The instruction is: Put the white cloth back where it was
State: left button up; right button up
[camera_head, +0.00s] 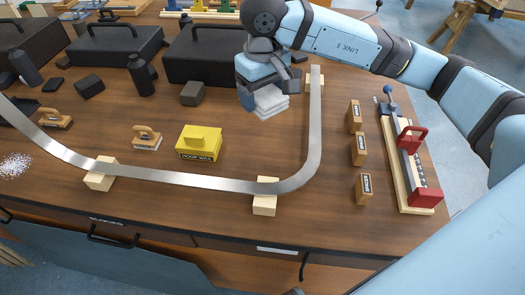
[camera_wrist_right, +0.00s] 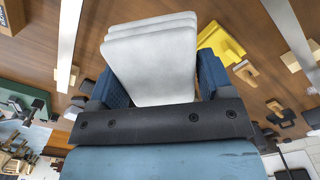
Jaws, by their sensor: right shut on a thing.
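The white cloth (camera_head: 271,102) is folded into a thick layered square at the upper middle of the head view, inside the bend of the metal strip. My right gripper (camera_head: 258,90) reaches down over it and is shut on it. In the right wrist view the cloth (camera_wrist_right: 152,60) sits between the two blue fingers of my right gripper (camera_wrist_right: 160,88), its layered far edge sticking out beyond them. I cannot tell whether its underside touches the table. My left gripper is not in view.
A curved metal strip (camera_head: 200,180) stands on wooden blocks around this area. A yellow wax block (camera_head: 199,142), a small dark block (camera_head: 192,93) and black cases (camera_head: 115,45) lie to the left. Small wooden blocks (camera_head: 358,149) and a red-handled fixture (camera_head: 412,160) stand right.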

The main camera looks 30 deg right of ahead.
aim_at(263, 158)
notch_tip(263, 158, down, 18)
jog(key=shift+f+p, duration=0.1)
jog(key=shift+p, duration=0.45)
jog(key=shift+f, duration=0.2)
jog(key=o, duration=0.4)
jog(key=shift+b, duration=0.35)
jog(key=o, duration=0.5)
